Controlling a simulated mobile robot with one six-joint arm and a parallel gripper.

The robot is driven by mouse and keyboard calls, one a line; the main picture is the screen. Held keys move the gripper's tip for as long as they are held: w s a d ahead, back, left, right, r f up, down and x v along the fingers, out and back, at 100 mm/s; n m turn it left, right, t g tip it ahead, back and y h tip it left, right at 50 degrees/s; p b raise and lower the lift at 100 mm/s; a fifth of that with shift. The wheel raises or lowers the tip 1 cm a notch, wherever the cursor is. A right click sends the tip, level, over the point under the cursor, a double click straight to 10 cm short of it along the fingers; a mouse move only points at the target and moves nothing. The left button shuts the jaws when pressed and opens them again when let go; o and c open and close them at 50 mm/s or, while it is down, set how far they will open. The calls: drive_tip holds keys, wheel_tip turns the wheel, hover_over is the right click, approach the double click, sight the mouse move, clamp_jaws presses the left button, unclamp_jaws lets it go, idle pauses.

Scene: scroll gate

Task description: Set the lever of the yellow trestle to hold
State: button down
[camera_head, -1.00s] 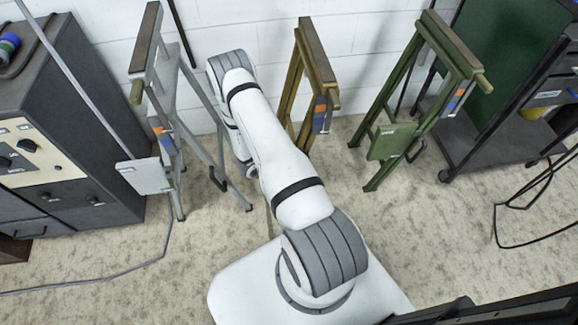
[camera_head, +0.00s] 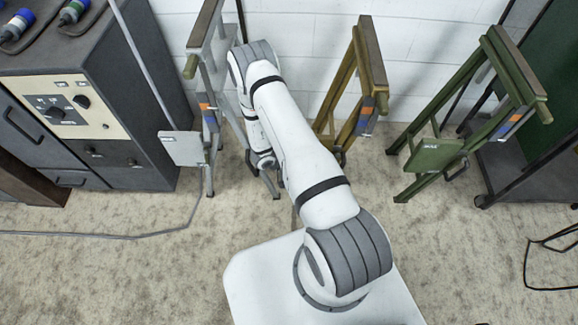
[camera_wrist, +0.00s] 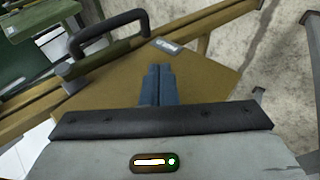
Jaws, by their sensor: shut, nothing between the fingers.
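The yellow trestle (camera_head: 338,88) stands against the wall, just right of my arm in the head view, its lower part hidden behind the arm. A strip with orange and blue bands (camera_head: 366,115) sits on its near leg. In the wrist view its mustard-coloured plate (camera_wrist: 215,78) lies below my fingers, with a small label (camera_wrist: 167,46). A dark loop handle (camera_wrist: 108,32) stands at the plate's far left. My gripper (camera_wrist: 158,72) is shut and empty over the plate; I cannot tell if it touches. I cannot make out the lever or its setting.
A grey trestle (camera_head: 207,62) stands left of my arm and a green trestle (camera_head: 425,120) on the right. A dark cabinet with knobs (camera_head: 95,100) fills the left. A cable (camera_head: 110,235) lies on the floor. The front floor is mostly clear.

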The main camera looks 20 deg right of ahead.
drive_tip(key=a, duration=0.6)
drive_tip(key=shift+w+a+r, duration=0.2)
drive_tip(key=shift+w+a, duration=0.1)
drive_tip(key=shift+w, duration=0.15)
